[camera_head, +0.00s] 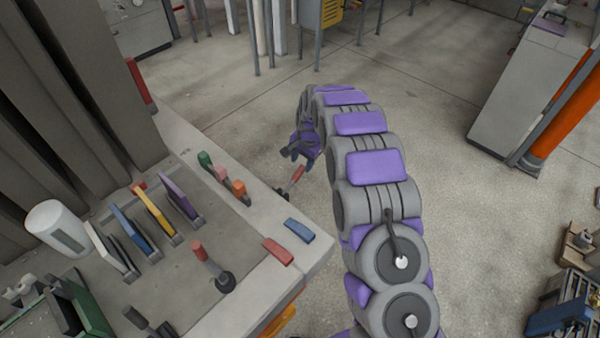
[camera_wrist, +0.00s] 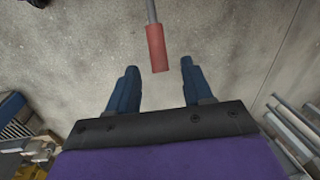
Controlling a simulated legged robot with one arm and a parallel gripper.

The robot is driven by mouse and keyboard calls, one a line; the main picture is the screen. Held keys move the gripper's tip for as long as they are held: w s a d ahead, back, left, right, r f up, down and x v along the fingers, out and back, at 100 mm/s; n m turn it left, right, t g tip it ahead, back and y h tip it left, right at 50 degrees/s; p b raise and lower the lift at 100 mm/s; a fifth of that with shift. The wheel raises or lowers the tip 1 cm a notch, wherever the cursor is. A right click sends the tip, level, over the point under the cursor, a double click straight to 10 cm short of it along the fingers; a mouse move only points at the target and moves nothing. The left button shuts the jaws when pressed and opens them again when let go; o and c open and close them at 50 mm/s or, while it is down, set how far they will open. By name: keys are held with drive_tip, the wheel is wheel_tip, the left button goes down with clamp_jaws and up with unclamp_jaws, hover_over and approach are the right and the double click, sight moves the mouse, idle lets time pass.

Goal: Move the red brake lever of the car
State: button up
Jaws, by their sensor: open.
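The red brake lever has a red grip (camera_head: 298,175) on a thin grey rod and sticks out past the far edge of the console in the head view. In the wrist view, its red grip (camera_wrist: 156,48) points down the picture toward my gripper (camera_wrist: 159,68). The end of the grip reaches about level with the gap between my two blue fingertips. My gripper is open, and I see no finger touching the lever. In the head view, my gripper (camera_head: 292,155) is small and partly hidden by my arm, just above the grip.
The grey console (camera_head: 320,252) carries a red-handled stick (camera_head: 201,252), a red pedal-like block (camera_head: 278,251), a blue block (camera_head: 299,230) and several coloured levers (camera_head: 180,196). A white cylinder (camera_head: 57,228) stands at left. Open concrete floor lies beyond. A grey cabinet (camera_head: 530,80) stands at right.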

sight(300, 168)
drive_tip(key=f, duration=0.3)
drive_tip(key=f+b, duration=0.1)
drive_tip(key=f, duration=0.1)
drive_tip(key=shift+w+a, duration=0.2)
drive_tip(key=shift+a, duration=0.15)
drive_tip(key=shift+d+f, duration=0.2)
drive_tip(key=shift+f, duration=0.35)
drive_tip(key=shift+a, duration=0.1)
drive_tip(key=shift+a, duration=0.15)
drive_tip(key=c, duration=0.3)
drive_tip(key=shift+w+r, duration=0.1)
clamp_jaws()
